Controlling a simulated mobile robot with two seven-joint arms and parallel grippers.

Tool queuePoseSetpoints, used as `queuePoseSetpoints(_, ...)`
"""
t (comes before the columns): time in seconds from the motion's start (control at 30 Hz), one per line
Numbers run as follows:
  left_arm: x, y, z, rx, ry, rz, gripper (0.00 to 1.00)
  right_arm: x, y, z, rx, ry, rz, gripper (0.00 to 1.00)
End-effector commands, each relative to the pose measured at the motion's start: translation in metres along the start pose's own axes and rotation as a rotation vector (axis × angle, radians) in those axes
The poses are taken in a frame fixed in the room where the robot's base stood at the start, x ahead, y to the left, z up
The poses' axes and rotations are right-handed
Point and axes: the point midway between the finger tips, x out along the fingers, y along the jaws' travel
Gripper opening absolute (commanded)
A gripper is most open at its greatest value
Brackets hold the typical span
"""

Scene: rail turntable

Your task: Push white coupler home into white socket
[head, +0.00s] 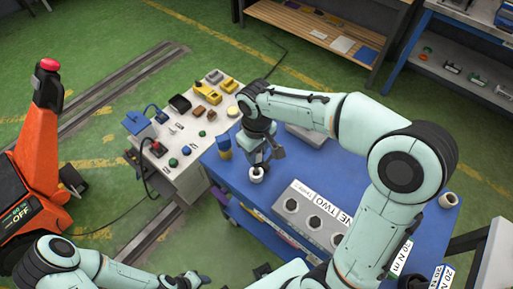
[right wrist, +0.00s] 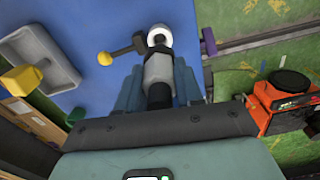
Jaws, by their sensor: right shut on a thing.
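In the right wrist view, my right gripper (right wrist: 158,95) is shut on a grey and black cylindrical piece (right wrist: 158,72), which I take to be the coupler. A white ring (right wrist: 160,37) shows at its far end, and a white ring (head: 257,173) also shows just below the gripper in the head view. I cannot tell whether this ring is the socket or part of the coupler, nor how deep they sit. My left gripper (head: 192,279) is at the bottom edge, its fingers unclear.
A dark lever with a yellow knob (right wrist: 104,58) sticks out beside the ring. A grey block with several round holes (head: 310,215) stands right of it on the blue table (head: 222,178).

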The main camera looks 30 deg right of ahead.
Motion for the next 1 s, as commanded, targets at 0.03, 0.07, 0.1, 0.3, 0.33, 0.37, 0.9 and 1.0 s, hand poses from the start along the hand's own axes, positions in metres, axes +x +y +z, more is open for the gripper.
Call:
queuePoseSetpoints(0.03, 0.007, -0.004, 0.004, -0.002, -0.005, -0.002, 0.43, 0.009, 0.0, 0.001, 0.0, -0.003, -0.001, 0.0)
queuePoseSetpoints(0.07, 0.009, -0.005, 0.005, -0.002, -0.007, -0.002, 0.43, 0.012, 0.0, 0.001, 0.0, -0.003, -0.001, 0.0)
queuePoseSetpoints(0.1, 0.012, -0.006, 0.006, -0.003, -0.008, -0.003, 0.43, 0.016, 0.0, 0.001, 0.0, -0.003, -0.001, 0.0)
queuePoseSetpoints(0.3, 0.019, -0.01, 0.009, -0.005, -0.013, -0.005, 0.43, 0.026, 0.0, 0.0, 0.0, 0.0, 0.0, 0.0)
queuePoseSetpoints(0.33, 0.019, -0.01, 0.009, -0.005, -0.013, -0.005, 0.43, 0.026, 0.0, 0.0, 0.0, 0.0, 0.0, 0.0)
queuePoseSetpoints(0.37, 0.019, -0.01, 0.009, -0.005, -0.013, -0.005, 0.43, 0.027, 0.0, 0.0, 0.0, 0.0, 0.0, 0.0)
queuePoseSetpoints(0.9, 0.018, -0.01, 0.009, -0.005, -0.013, -0.004, 0.43, 0.026, 0.0, 0.0, 0.0, 0.001, 0.001, 0.0)
queuePoseSetpoints(1.0, 0.019, -0.01, 0.009, -0.005, -0.013, -0.004, 0.43, 0.026, 0.0, 0.0, 0.0, 0.001, 0.001, 0.0)
